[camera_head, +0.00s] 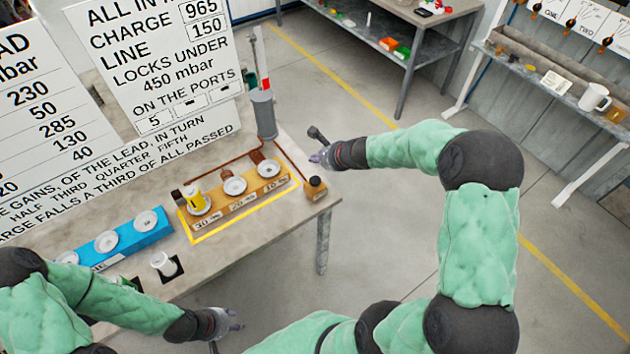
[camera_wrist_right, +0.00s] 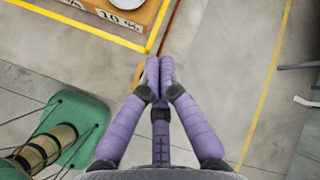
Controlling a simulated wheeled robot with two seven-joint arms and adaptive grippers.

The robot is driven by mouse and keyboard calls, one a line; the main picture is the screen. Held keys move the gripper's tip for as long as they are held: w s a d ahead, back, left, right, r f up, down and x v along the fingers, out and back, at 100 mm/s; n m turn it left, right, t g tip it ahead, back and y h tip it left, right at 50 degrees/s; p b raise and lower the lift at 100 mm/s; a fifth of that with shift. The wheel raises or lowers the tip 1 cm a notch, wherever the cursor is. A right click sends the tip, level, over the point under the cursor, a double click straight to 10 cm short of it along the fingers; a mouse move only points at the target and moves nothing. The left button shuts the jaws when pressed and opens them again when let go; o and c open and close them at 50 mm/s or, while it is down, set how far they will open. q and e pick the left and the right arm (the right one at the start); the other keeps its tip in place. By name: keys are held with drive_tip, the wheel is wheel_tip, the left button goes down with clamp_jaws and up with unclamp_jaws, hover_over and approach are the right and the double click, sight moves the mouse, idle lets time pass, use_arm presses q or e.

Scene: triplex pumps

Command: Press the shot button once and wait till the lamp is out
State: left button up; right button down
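A small brown box with a dark round top (camera_head: 315,187), which looks like the shot button, sits at the bench's right corner. My right gripper (camera_head: 320,157) is just above it in the head picture, apart from the top as far as I can tell. In the right wrist view the right gripper's fingers (camera_wrist_right: 160,75) are shut together and empty, and they hide most of what lies under them. My left gripper (camera_head: 236,319) hangs at the bench's front side with its fingers spread, empty. I cannot pick out a lamp or whether one is lit.
An orange block (camera_head: 238,198) with white dishes and a yellow cylinder (camera_head: 195,199) stands inside a yellow outline. A blue block (camera_head: 125,240) and a white cup (camera_head: 163,263) are to its left. A grey cylinder (camera_head: 263,115) stands behind. Large sign boards (camera_head: 160,60) fill the back left.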

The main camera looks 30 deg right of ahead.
drive_tip(key=b, duration=0.5)
hover_over(312, 178)
drive_tip(key=s, duration=0.2)
drive_tip(key=f, duration=0.6)
drive_tip(key=shift+d+f, duration=0.2)
drive_tip(key=shift+d, duration=0.05)
drive_tip(key=shift+f+b, duration=0.7)
drive_tip(key=shift+b, duration=0.05)
drive_tip(key=shift+f, duration=0.1)
drive_tip(key=shift+f+b, duration=0.3)
drive_tip(key=shift+b, duration=0.25)
drive_tip(key=shift+f+b, duration=0.75)
idle(0.6)
drive_tip(key=shift+r, duration=0.15)
drive_tip(key=shift+r+p, duration=0.85)
drive_tip(key=shift+r, duration=0.15)
drive_tip(key=shift+r, duration=0.1)
